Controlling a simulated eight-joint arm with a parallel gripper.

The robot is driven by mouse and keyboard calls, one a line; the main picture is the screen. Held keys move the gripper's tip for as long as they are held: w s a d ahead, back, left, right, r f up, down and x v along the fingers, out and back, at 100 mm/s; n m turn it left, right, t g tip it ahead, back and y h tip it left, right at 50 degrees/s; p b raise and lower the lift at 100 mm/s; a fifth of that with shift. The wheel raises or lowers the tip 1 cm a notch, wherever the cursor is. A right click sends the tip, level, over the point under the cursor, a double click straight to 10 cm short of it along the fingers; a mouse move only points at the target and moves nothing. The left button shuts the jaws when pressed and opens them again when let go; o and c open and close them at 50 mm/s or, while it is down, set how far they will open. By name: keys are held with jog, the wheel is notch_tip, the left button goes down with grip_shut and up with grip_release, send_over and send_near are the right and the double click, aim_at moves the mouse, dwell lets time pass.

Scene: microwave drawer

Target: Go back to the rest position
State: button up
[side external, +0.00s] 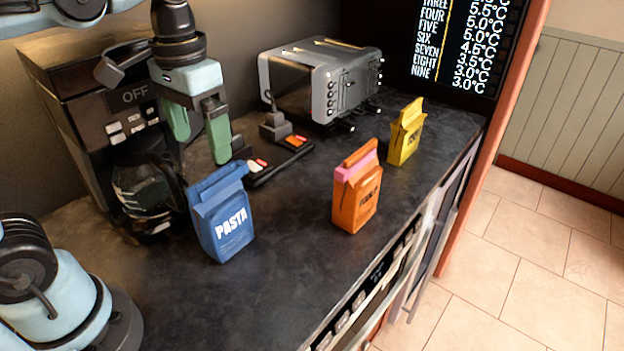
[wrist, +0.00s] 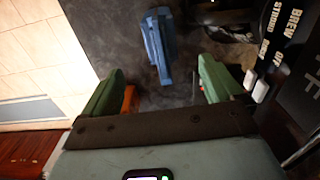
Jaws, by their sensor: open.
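My gripper (side external: 202,148) is open, with its two green fingers pointing down above the counter and nothing between them. In the side external view it hangs in front of the coffee maker and above the blue pasta bag. In the wrist view my gripper (wrist: 160,84) shows its fingers spread apart. The blue pasta bag (side external: 222,218) stands upright on the counter; it also shows beyond the fingers in the wrist view (wrist: 157,45). An orange bag (side external: 357,195) stands to its right. In the wrist view an orange patch (wrist: 129,99) shows beside the left finger, mostly hidden.
A black coffee maker (side external: 95,110) with a glass pot stands close beside the gripper. A toaster (side external: 320,82) is at the back, with a dark device (side external: 270,160) in front. A yellow bag (side external: 405,133) stands near the right edge. The front counter (side external: 220,300) is clear.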

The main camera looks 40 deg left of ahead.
aim_at(219, 199)
jog(key=shift+f, duration=5.55)
jog(key=shift+r, duration=0.1)
jog(key=shift+f, duration=0.4)
jog(key=shift+d, duration=0.75)
